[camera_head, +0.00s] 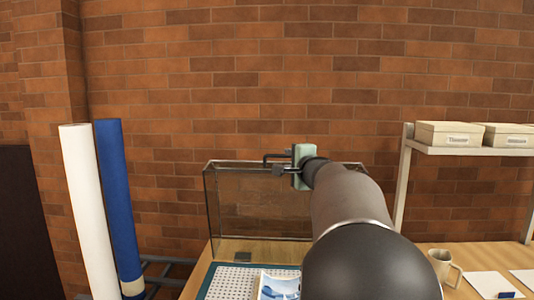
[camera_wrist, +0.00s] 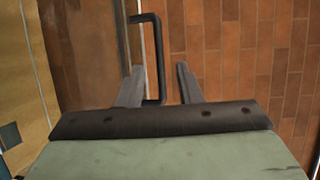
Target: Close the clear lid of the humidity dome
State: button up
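The clear lid (camera_head: 255,205) of the humidity dome stands upright at the back of the table in the head view, with the brick wall visible through it. Its clear sheet (camera_wrist: 85,50) fills the left of the wrist view. A black bar handle (camera_wrist: 151,30) projects from it and also shows in the head view (camera_head: 272,156). My gripper (camera_wrist: 158,68) is open, its two fingers on either side of the handle bar, with visible gaps. It also shows in the head view (camera_head: 280,163) near the lid's top edge. My arm hides the lid's right part and whatever lies below.
A perforated white panel with a teal border (camera_head: 229,283) and a blue-and-white print (camera_head: 279,286) lie in front. White and blue rolls (camera_head: 118,200) stand left. A shelf (camera_head: 465,150) with archival boxes, a mug (camera_head: 441,264) and papers (camera_head: 492,284) are right.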

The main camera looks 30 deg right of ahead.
aim_at(282, 157)
jog(key=p+x, duration=0.1)
jog(key=x, duration=0.6)
jog(key=shift+p, duration=0.35)
grip_shut()
